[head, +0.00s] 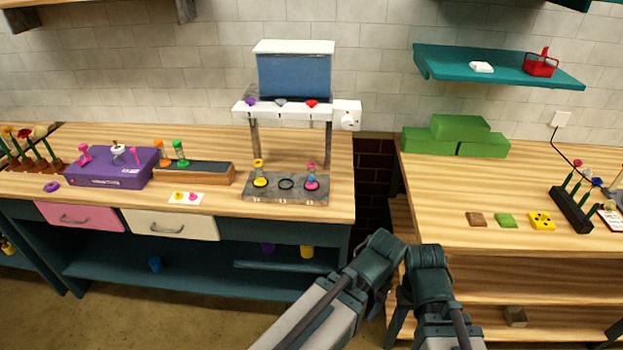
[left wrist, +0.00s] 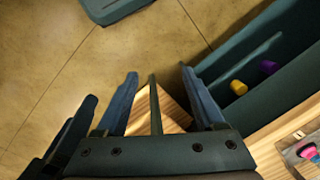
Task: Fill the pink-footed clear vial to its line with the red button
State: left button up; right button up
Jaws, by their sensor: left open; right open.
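The pink-footed clear vial (head: 311,176) stands upright at the right end of the grey dispenser base (head: 258,196), below the red button (head: 311,103). Its line and any liquid level are too small to read. The red button is the rightmost of three on the white dispenser bar (head: 267,110). My right gripper (head: 425,258) is in front of the gap between the counters, apart from the vial; its fingers are hard to make out. My left gripper (left wrist: 158,76) is open and empty in the left wrist view, with floor and a wood edge behind it.
A yellow-footed vial (head: 260,174) stands at the base's left end; its middle ring (head: 286,184) is empty. A blue tank (head: 295,75) sits above. A purple box (head: 110,168) and a wooden rack (head: 195,174) stand left. The right counter's front is mostly clear.

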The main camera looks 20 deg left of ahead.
pick_arm(q)
grip_shut()
dwell(1.4)
pick_arm(e)
grip_shut()
